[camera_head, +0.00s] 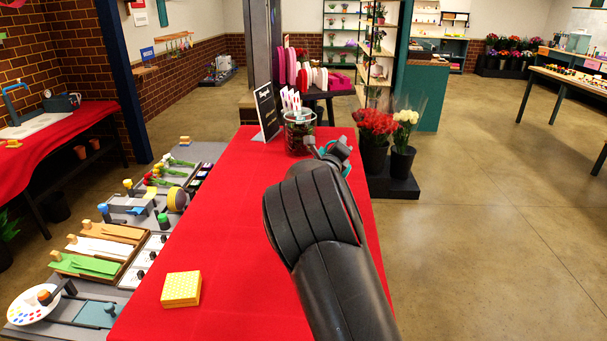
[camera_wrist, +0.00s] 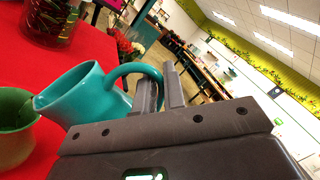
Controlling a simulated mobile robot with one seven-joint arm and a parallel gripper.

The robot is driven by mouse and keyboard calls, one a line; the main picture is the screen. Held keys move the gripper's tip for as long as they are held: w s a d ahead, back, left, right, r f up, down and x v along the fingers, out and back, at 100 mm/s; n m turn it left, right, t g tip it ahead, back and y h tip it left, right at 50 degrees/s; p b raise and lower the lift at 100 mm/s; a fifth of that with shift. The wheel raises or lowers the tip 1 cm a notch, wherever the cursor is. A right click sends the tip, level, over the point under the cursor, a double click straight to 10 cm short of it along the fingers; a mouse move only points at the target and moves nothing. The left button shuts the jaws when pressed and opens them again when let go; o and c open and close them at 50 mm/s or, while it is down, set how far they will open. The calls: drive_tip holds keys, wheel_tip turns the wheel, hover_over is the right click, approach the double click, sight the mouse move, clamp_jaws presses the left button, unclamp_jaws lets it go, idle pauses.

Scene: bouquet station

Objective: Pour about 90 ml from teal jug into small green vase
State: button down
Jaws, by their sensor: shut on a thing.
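The teal jug (camera_wrist: 85,95) is held by its handle in the wrist view, with its mouth tipped towards the small green vase (camera_wrist: 14,140). The jug's lip is at the vase's rim in the picture; I cannot tell if they touch. No stream of liquid is visible, and the insides are hidden. My gripper (camera_wrist: 165,88) has its fingers closed at the jug's handle. In the head view my gripper (camera_head: 330,153) is over the far part of the red table, with only slivers of the teal jug (camera_head: 348,169) showing. My arm hides the vase there.
A glass jar (camera_head: 298,135) with white tags stands just beyond my gripper, beside a black sign (camera_head: 267,112). A yellow box (camera_head: 181,289) lies on the near red table (camera_head: 225,225). Flower buckets (camera_head: 375,155) stand right of it. The table's left middle is clear.

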drive_tip(key=shift+w+a+r+n+p, duration=0.15)
drive_tip(key=shift+a+r+n+p, duration=0.2)
drive_tip(key=shift+a+r+n, duration=0.6)
idle(1.4)
drive_tip(key=shift+w+a+f+n+y+p, duration=0.2)
drive_tip(key=shift+a+f+n+y+p, duration=0.15)
drive_tip(key=shift+a+n, duration=0.3)
idle(0.4)
drive_tip(key=shift+d, duration=0.45)
drive_tip(key=d+m, duration=0.1)
drive_tip(key=d+f+m, duration=0.1)
drive_tip(key=m, duration=0.1)
drive_tip(key=d+f+m+h, duration=0.1)
drive_tip(key=shift+s+d+f+m, duration=0.2)
drive_tip(key=shift+s+m, duration=0.2)
drive_tip(key=shift+s+d+f+m+g+h, duration=0.15)
drive_tip(key=shift+d+f+m, duration=0.2)
drive_tip(key=shift+f+m, duration=0.35)
drive_tip(key=shift+s+d+f+m+g+h, duration=0.15)
drive_tip(key=shift+d+f+m, duration=0.2)
drive_tip(key=shift+f+m, duration=0.35)
drive_tip(key=shift+w, duration=0.1)
